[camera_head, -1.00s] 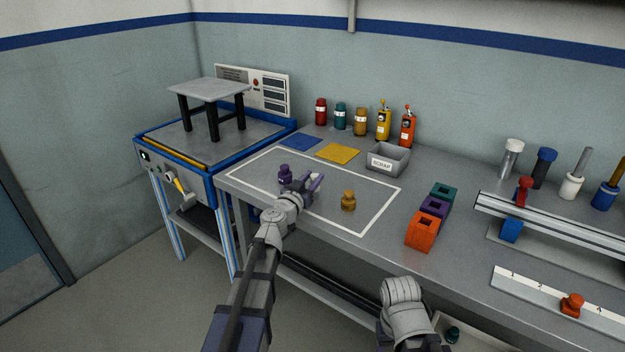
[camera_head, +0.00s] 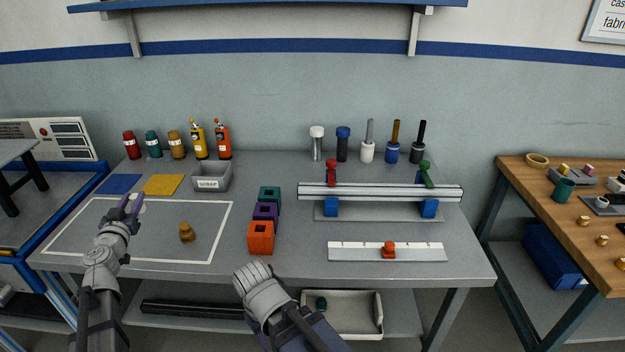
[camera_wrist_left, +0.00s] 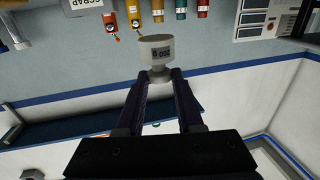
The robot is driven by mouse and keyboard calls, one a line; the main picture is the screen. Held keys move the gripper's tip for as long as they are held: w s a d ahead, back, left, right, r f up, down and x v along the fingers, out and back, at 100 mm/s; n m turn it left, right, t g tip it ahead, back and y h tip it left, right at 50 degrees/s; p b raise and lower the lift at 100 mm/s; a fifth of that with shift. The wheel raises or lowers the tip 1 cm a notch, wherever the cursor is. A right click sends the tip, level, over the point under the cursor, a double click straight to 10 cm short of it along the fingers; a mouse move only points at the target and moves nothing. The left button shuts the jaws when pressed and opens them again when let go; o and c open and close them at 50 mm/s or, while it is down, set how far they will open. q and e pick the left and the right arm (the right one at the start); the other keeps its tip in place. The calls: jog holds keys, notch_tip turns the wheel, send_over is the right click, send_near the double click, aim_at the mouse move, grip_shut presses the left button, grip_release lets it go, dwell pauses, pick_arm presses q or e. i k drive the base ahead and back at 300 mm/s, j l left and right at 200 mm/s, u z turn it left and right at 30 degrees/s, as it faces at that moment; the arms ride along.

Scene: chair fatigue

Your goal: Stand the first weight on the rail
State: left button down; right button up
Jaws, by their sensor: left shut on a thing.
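My left gripper (camera_head: 131,203) is over the white-outlined area of the bench. In the left wrist view it (camera_wrist_left: 160,102) is shut on a pale grey weight (camera_wrist_left: 155,50), a round body with a dark number label, gripped at its narrow neck. In the head view this weight (camera_head: 141,208) shows small beside the fingertips. A silver rail (camera_head: 385,191) lies across the bench to the right on blue supports, with a red clamp (camera_head: 331,172) and a green clamp (camera_head: 425,174). A brass weight (camera_head: 187,232) stands in the outlined area.
Orange, purple and teal blocks (camera_head: 261,240) stand in a row between the outlined area and the rail. A grey scrap bin (camera_head: 211,178) and bottles are behind. A white scale strip (camera_head: 350,251) with an orange slider (camera_head: 388,250) lies in front of the rail.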

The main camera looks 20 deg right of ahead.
aim_at(366, 186)
jog(key=k+l+z, duration=0.15)
jog(key=l, duration=0.2)
jog(key=k+l+z, duration=0.1)
jog(key=l, duration=0.3)
jog(key=k+l+z, duration=0.15)
jog(key=l, duration=0.25)
jog(key=l+z, duration=0.2)
jog(key=l, duration=0.5)
jog(key=i+l, duration=0.1)
jog(key=i, duration=0.15)
